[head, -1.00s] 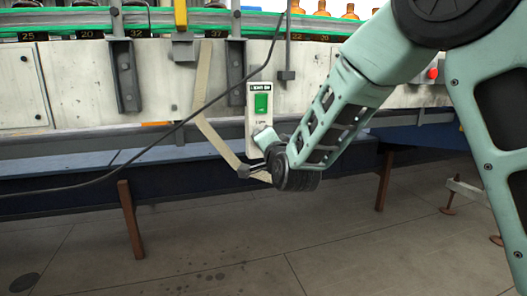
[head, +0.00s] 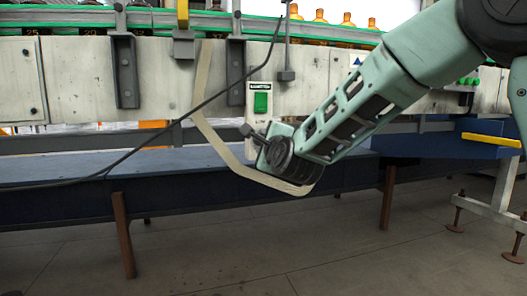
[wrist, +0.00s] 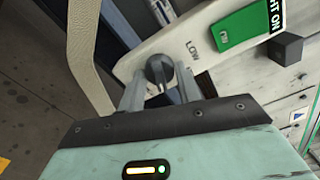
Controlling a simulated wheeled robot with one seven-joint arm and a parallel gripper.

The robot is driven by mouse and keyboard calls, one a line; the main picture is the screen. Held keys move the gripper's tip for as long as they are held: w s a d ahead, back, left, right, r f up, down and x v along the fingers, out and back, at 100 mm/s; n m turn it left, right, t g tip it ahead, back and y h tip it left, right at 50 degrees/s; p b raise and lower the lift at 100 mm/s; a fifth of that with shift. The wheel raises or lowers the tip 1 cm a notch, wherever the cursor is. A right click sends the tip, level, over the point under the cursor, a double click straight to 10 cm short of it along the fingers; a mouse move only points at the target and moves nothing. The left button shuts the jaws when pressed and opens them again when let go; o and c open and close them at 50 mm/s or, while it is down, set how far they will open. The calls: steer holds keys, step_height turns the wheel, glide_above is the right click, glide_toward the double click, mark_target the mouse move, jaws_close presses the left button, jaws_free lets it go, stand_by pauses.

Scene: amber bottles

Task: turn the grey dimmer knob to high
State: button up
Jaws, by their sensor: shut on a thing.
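The grey dimmer knob (wrist: 159,68) is round and sits on a white control panel (wrist: 160,48). The word LOW is printed on the panel beside it. My gripper (wrist: 161,88) is shut on the knob, one finger on each side. Its pointer setting cannot be made out. In the head view the same white panel (head: 252,121) is upright on the conveyor's side, and my gripper (head: 251,135) reaches its lower part from the right. The knob is mostly hidden there by my gripper.
A green switch (head: 261,102) is just above the knob on the panel. A beige strap (head: 203,90) hangs to the left and loops below my wrist. A black cable (head: 165,135) crosses at left. Amber bottles (head: 320,16) stand on the conveyor above.

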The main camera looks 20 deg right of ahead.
steer(key=shift+f+m+b, duration=0.1)
steer(key=shift+m+b, duration=0.6)
steer(key=shift+m, duration=0.3)
steer(key=o, duration=1)
steer(key=shift+c, duration=0.2)
steer(key=shift+s, duration=0.1)
steer(key=s+p, duration=0.4)
steer(key=s, duration=1.3)
steer(key=shift+s, duration=0.15)
steer(key=shift+a, duration=0.1)
